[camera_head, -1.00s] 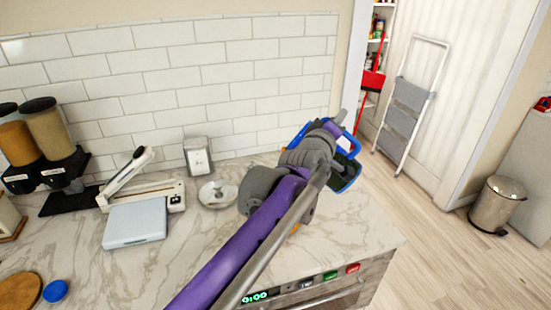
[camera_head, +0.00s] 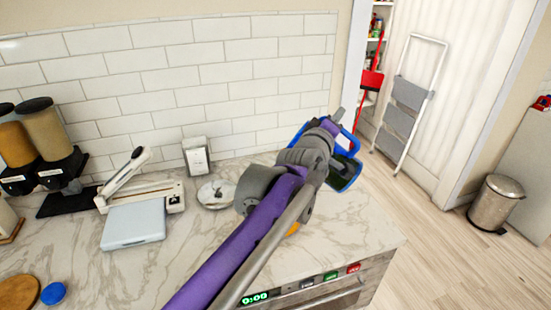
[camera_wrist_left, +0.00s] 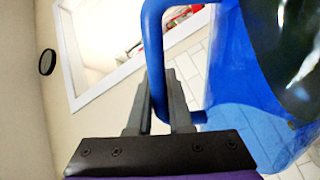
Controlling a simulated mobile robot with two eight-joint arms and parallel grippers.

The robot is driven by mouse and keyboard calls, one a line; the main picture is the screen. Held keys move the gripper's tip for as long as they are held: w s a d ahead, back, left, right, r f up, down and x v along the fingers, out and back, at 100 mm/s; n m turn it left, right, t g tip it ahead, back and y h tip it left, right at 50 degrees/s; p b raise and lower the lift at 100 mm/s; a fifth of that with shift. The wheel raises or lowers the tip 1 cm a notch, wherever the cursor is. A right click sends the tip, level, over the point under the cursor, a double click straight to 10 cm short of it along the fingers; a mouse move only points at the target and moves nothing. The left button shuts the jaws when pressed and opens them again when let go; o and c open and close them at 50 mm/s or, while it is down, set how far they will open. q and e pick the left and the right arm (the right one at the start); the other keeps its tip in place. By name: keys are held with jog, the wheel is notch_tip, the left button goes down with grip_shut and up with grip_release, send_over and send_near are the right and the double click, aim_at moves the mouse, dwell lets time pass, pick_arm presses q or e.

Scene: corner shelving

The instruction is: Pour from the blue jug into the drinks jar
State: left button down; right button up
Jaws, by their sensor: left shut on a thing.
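The blue jug (camera_head: 349,170) is at the end of my left arm, above the right end of the counter, partly hidden by the wrist. My left gripper (camera_head: 338,118) is shut on its handle. In the left wrist view the jug (camera_wrist_left: 232,75) fills the right side, with a dark greenish inside, and its handle (camera_wrist_left: 153,40) runs between the gripper fingers (camera_wrist_left: 160,85). The jug looks tilted. I cannot make out the drinks jar clearly; a small orange patch (camera_head: 293,229) below my left arm may be part of it. My right gripper is not in view.
The marble counter (camera_head: 350,225) ends at the right, above an oven front. A white dish (camera_head: 212,196), napkin holder (camera_head: 196,156), pale blue-lidded appliance (camera_head: 134,223) and cereal dispensers (camera_head: 45,135) stand to the left. A stepladder (camera_head: 408,105) and bin (camera_head: 493,203) stand beyond.

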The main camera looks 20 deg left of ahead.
pick_arm(q)
jog(key=shift+w+a+r+n+b, duration=0.15)
jog(key=shift+a+n+b, duration=0.25)
jog(key=shift+a+n, duration=0.55)
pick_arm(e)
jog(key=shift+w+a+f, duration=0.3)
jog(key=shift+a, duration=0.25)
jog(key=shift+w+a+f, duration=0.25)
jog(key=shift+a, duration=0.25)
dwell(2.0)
